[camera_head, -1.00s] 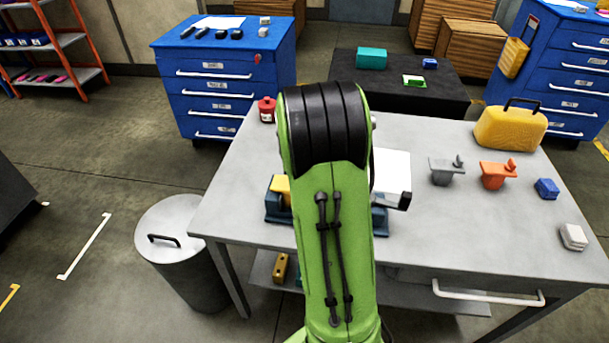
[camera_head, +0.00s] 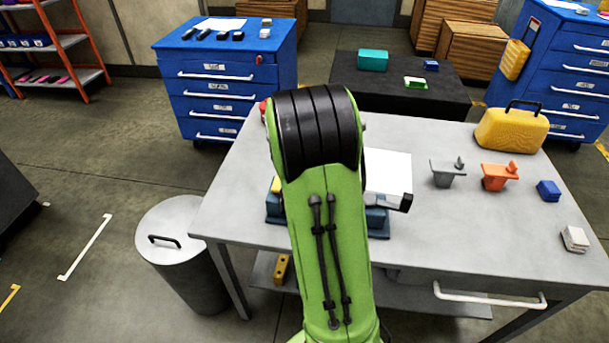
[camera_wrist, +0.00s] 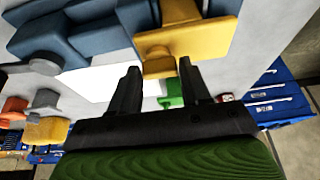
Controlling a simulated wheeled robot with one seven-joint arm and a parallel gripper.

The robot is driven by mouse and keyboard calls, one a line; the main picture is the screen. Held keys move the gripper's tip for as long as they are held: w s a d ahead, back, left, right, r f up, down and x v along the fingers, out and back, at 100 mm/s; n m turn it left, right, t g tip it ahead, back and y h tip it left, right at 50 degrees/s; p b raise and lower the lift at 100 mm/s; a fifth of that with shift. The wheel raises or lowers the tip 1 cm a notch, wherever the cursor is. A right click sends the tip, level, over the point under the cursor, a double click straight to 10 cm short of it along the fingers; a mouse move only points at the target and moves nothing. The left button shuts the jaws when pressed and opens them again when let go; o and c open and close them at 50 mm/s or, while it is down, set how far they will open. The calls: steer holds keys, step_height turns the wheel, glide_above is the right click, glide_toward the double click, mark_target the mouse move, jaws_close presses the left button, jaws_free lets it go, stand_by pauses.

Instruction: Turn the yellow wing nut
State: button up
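A blue jig (camera_head: 376,223) stands on the grey table, mostly hidden behind my arm in the head view. It also shows upside down at the top of the wrist view (camera_wrist: 85,40). A yellow block (camera_wrist: 205,38) sits by it, with a small yellow tab, seemingly the wing nut (camera_wrist: 157,67), sticking out toward my gripper. Only a sliver of yellow (camera_head: 277,184) shows in the head view. My gripper (camera_wrist: 158,68) is open, its two dark fingers apart on either side of the tab in the picture. I cannot tell whether they touch it.
A grey bracket-like part (camera_head: 447,173), an orange one (camera_head: 498,176), a blue block (camera_head: 548,190) and a yellow case (camera_head: 511,130) stand to the right on the table (camera_head: 480,230). A white sheet or panel (camera_head: 388,170) lies beside my arm. A grey bin (camera_head: 175,225) stands at the left.

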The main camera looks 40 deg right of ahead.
steer(key=o, duration=0.3)
steer(key=shift+r, duration=0.15)
steer(key=p+v, duration=0.3)
steer(key=v, duration=1.2)
steer(key=shift+a+r, duration=0.1)
steer(key=shift+r, duration=0.15)
